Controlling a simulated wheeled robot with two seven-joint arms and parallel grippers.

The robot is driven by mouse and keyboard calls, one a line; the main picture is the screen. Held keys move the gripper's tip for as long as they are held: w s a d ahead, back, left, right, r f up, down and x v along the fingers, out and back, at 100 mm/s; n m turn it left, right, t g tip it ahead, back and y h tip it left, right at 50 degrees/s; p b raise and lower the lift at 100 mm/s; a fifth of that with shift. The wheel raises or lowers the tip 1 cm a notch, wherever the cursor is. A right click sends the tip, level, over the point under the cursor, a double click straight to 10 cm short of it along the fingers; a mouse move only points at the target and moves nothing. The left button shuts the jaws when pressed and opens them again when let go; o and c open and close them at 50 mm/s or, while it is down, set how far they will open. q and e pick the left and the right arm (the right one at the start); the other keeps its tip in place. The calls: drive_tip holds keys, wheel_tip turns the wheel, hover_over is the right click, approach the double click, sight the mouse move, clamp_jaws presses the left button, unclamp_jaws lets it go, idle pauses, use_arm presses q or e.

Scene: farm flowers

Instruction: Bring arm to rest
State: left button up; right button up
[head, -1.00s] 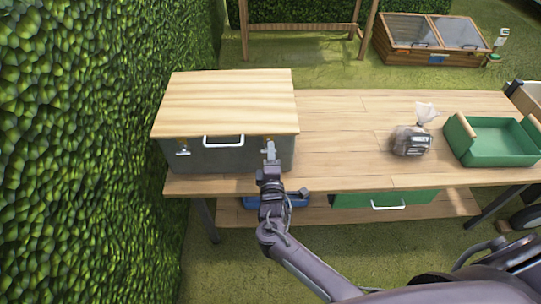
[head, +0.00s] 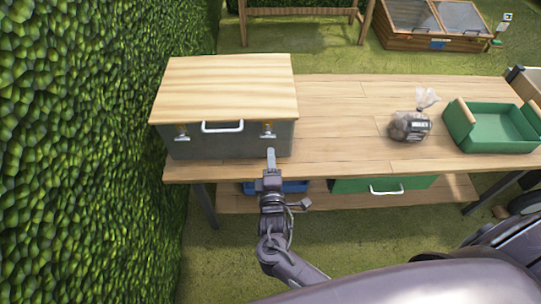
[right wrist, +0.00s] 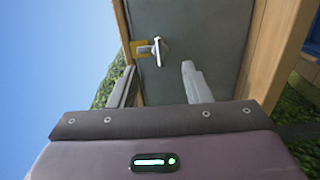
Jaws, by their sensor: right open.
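My right gripper (head: 271,160) is in front of the grey box with a wooden lid (head: 225,88), near its right end. In the right wrist view my right gripper (right wrist: 160,85) has its two fingers apart with nothing between them. Beyond the fingers is the box's grey front (right wrist: 195,50) with a metal latch (right wrist: 160,50), apart from the fingertips. The lid lies flat on the box, and a white handle (head: 222,127) sits between two latches on its front. My left gripper is not in view.
The box stands on a wooden workbench (head: 340,120). A clear bag of brown contents (head: 409,127) and a green tray (head: 490,148) are to the right. A hedge (head: 90,150) fills the left.

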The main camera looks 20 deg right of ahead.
idle(0.4)
drive_tip(key=s+d+f+m+g+y, duration=0.3)
drive_tip(key=s+f, duration=0.5)
drive_tip(key=f, duration=0.6)
drive_tip(key=s+d+f+m+g+y, duration=0.15)
drive_tip(key=s+f+g, duration=0.5)
drive_tip(key=f, duration=0.85)
drive_tip(key=s+d+f+m+g, duration=0.1)
drive_tip(key=s+f+m+g, duration=0.2)
drive_tip(key=s, duration=1)
drive_tip(key=s+d+f+m+g, duration=0.2)
drive_tip(key=s+f+m+g, duration=0.2)
drive_tip(key=s+f, duration=0.5)
drive_tip(key=s, duration=0.4)
drive_tip(key=shift+s+m, duration=0.35)
drive_tip(key=shift+y, duration=0.25)
